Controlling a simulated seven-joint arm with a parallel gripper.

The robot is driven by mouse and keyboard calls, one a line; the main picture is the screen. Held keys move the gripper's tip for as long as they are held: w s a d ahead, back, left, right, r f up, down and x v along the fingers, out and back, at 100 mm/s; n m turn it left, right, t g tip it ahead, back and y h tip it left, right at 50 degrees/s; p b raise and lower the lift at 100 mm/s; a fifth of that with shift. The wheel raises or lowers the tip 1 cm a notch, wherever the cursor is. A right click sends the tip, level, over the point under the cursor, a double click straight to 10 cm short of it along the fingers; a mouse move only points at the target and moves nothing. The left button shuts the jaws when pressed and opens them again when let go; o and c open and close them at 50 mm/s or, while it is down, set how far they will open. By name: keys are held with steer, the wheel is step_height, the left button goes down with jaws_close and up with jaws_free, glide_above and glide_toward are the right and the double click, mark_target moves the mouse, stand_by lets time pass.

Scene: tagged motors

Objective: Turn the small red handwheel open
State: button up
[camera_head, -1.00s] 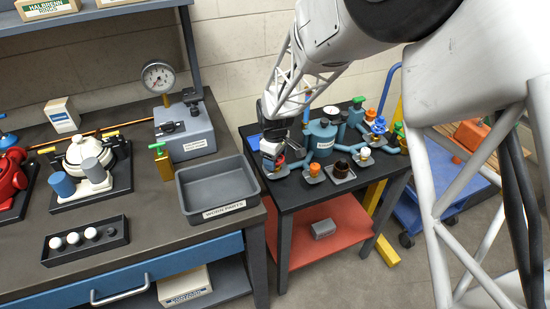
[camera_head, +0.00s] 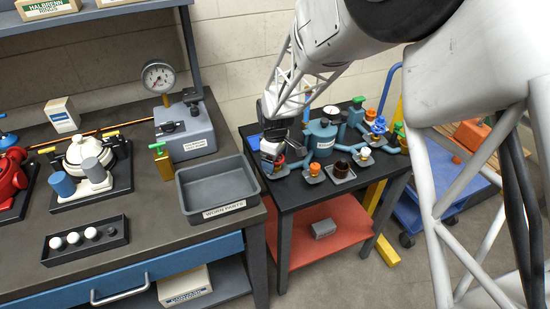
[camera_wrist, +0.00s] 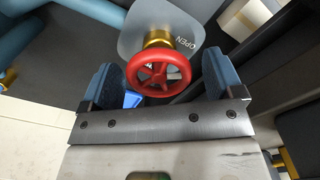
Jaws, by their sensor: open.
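The small red handwheel (camera_wrist: 158,74) is in the wrist view, a spoked ring on a brass stem. Behind it is a grey plate (camera_wrist: 184,22) with the word OPEN. My gripper (camera_wrist: 160,80) is open, with one blue-padded finger on each side of the wheel. Gaps show between the fingers and the rim, so it does not grip the wheel.
A teal tank (camera_head: 322,138) with pipes and several coloured valves stands to the right of my gripper. An orange-topped fitting (camera_head: 314,168) and a dark brown one (camera_head: 341,169) are in front. The workbench with a grey tray (camera_head: 218,190) is to the left.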

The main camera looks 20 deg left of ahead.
steer(key=shift+r, duration=0.15)
steer(key=shift+r, duration=3.8)
steer(key=shift+d+r, duration=0.3)
steer(key=shift+d, duration=0.15)
steer(key=s+d+r+m, duration=0.3)
steer(key=d+r, duration=0.2)
steer(key=d, duration=0.4)
steer(key=s+d+r+m+t, duration=0.1)
steer(key=s+d+r+m, duration=0.3)
steer(key=d, duration=0.6)
steer(key=s+d+r+m, duration=0.1)
steer(key=d+r, duration=0.5)
steer(key=d, duration=0.3)
steer(key=s+d+r+m+t, duration=0.1)
steer(key=s+d+r+m, duration=0.1)
steer(key=s+d+m, duration=0.7)
steer(key=shift+s+d+r+t, duration=0.3)
steer(key=shift+s+d, duration=3.95)
steer(key=shift+s, duration=1.75)
